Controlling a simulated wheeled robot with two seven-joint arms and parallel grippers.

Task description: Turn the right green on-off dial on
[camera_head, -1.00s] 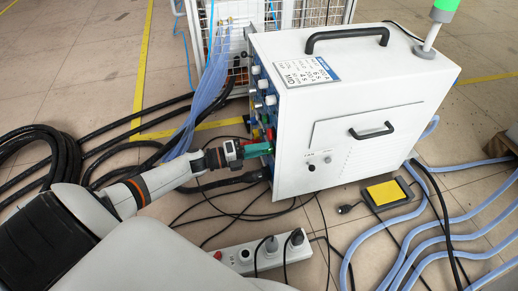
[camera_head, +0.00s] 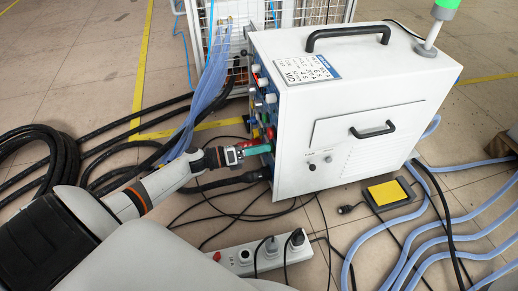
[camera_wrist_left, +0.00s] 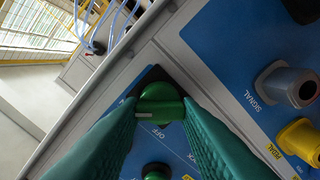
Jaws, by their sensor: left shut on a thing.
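My left gripper (camera_head: 264,148) has green fingers and reaches the front panel of the white induction heater (camera_head: 350,110) from the left in the head view. In the left wrist view, its two fingers lie either side of a round green dial (camera_wrist_left: 160,102) and are shut on it. The dial sits on a dark plate near the panel's edge, with an "OFF" label beside it. A white mark on the dial points to the left in that view. A second green dial (camera_wrist_left: 157,171) shows partly at the bottom edge. My right gripper is not in view.
A grey connector marked SIGNAL (camera_wrist_left: 288,85) and a yellow one marked PEDAL (camera_wrist_left: 300,142) stick out of the blue panel. A power strip (camera_head: 262,255), a yellow pedal (camera_head: 388,192), black cables and blue hoses (camera_head: 400,262) lie on the floor around the heater.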

